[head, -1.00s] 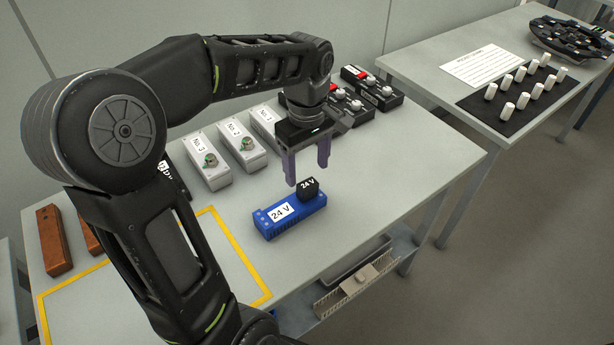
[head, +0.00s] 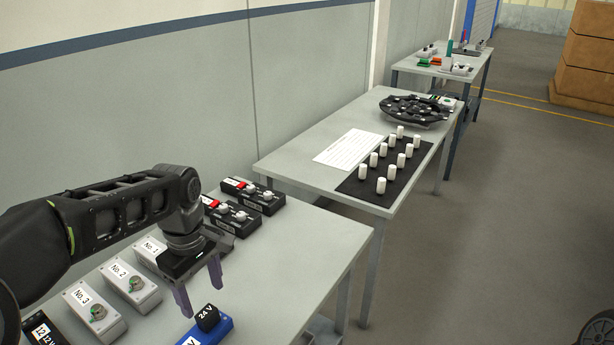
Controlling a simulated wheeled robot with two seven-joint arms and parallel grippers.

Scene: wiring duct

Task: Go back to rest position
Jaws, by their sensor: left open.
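My left gripper (head: 201,286) is open and empty, its two purple fingers pointing down above the near table (head: 300,262). It hangs just above and behind the blue 24 V block (head: 218,330), which is cut off by the bottom edge. A small black 24 V piece (head: 207,317) sits on that block. My left arm comes in from the left edge. My right gripper is not in view.
Grey boxes No. 1 (head: 150,252), No. 2 (head: 131,287) and No. 3 (head: 95,312) line the near table, with black switch boxes (head: 230,215) behind. A second table holds a white sheet (head: 347,147), white cylinders on a black mat (head: 350,187) and a round black fixture (head: 415,110). Open floor lies right.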

